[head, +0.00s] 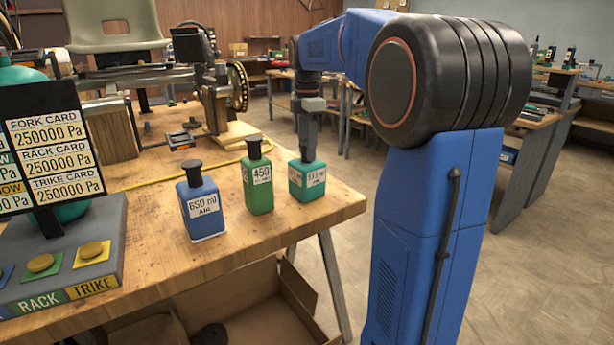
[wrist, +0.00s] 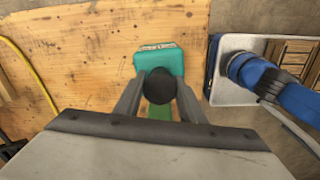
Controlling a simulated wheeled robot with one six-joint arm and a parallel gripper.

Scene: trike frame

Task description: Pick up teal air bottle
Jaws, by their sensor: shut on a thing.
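The teal air bottle (head: 307,183) stands upright near the right edge of the wooden bench, with a white label whose number I cannot read surely. My gripper (head: 308,150) comes down on it from above and is shut on its black cap. In the wrist view the teal bottle (wrist: 160,60) shows beyond the fingers, and the round cap sits between my gripper's two fingers (wrist: 159,87). The bottle appears to rest on the bench; no gap shows under it.
A green bottle (head: 257,185) marked 450 stands close to the left, and a blue bottle (head: 202,207) marked 650 ml further left. A card stand with buttons (head: 55,265) is at the left. The bench (head: 150,240) ends just right of the teal bottle.

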